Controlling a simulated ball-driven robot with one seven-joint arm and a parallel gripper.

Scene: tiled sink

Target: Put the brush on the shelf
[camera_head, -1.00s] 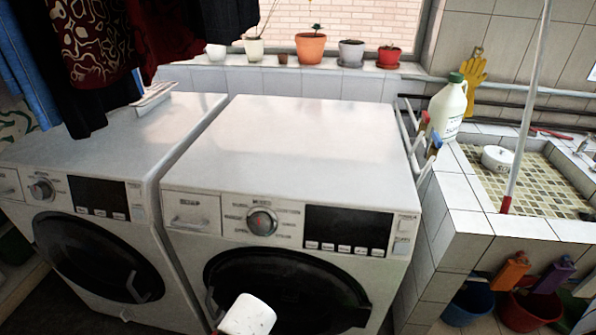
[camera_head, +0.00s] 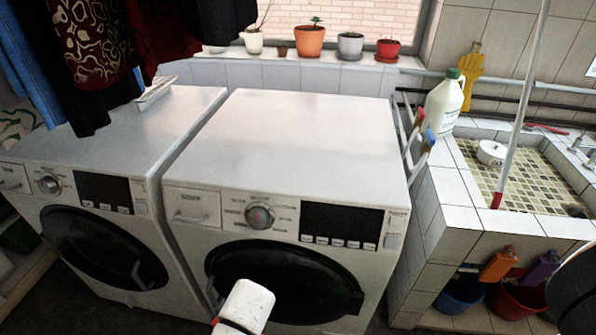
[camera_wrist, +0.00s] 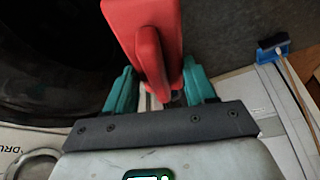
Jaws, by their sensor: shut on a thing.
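My gripper (camera_wrist: 160,90) shows in the wrist view with its teal fingers shut on a red thing (camera_wrist: 148,40), which seems to be the brush. It sticks up between the fingers toward the top of the picture; its bristles cannot be made out. In the head view the fingers and the held brush cannot be made out. A tiled ledge (camera_head: 215,75) under the window carries the plant pots; I cannot tell whether it is the shelf.
Two white washing machines (camera_head: 290,145) fill the middle, with a white item (camera_head: 157,92) on the left one. A tiled sink (camera_head: 478,218) with a bottle (camera_head: 443,105) stands at the right, buckets (camera_head: 462,290) below. Clothes (camera_head: 95,50) hang upper left. The right machine's top is clear.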

